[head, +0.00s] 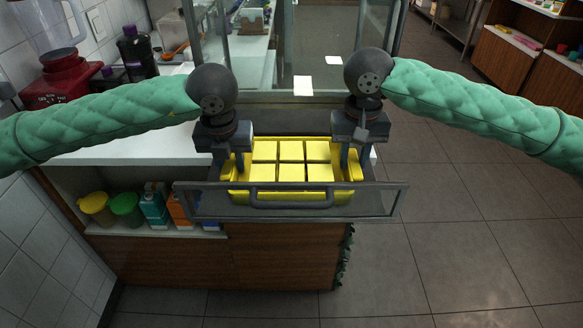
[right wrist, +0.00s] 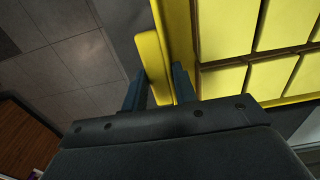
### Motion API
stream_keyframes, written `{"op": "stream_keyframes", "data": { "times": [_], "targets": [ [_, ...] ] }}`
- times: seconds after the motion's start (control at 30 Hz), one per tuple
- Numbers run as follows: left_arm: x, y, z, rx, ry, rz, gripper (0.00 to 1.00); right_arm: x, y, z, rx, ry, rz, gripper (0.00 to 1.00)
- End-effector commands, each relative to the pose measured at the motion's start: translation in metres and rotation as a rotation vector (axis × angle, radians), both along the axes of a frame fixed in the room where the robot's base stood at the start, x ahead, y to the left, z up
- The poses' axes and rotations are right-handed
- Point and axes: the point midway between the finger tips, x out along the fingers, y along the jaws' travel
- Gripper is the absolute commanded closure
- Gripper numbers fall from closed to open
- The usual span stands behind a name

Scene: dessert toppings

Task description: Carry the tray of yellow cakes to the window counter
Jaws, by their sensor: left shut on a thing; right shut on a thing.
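The yellow tray (head: 290,196) holds several square yellow cakes (head: 291,150) in rows. It looks level, behind and partly above a glass panel with a dark handle. My left gripper (head: 238,172) is shut on the tray's left side. My right gripper (head: 353,170) is shut on its right side. In the right wrist view the yellow tray rim (right wrist: 152,65) passes between the fingers of my right gripper (right wrist: 160,90), with cakes (right wrist: 227,30) beside it. Whether the tray rests on anything underneath cannot be told.
The glass panel (head: 380,203) with its handle stands out in front of the tray. A white counter (head: 150,148) lies to the left, with bottles and a red appliance (head: 62,80). Cartons and tubs fill the shelf below. Tiled floor (head: 470,230) is open to the right.

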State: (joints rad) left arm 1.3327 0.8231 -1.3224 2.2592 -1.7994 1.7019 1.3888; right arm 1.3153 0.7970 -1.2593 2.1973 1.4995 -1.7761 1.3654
Motion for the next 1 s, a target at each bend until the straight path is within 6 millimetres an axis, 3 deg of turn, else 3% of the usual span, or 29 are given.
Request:
{"op": "stream_keyframes", "data": {
  "times": [0.37,1.0],
  "targets": [
    [0.000,0.001,0.006,0.002,-0.001,0.001,1.00,0.000,-0.001,0.007,-0.001,-0.001,-0.001,1.00],
    [0.000,0.001,0.048,0.003,0.000,0.001,1.00,0.000,-0.001,0.049,-0.002,-0.001,-0.001,1.00]
  ]
}}
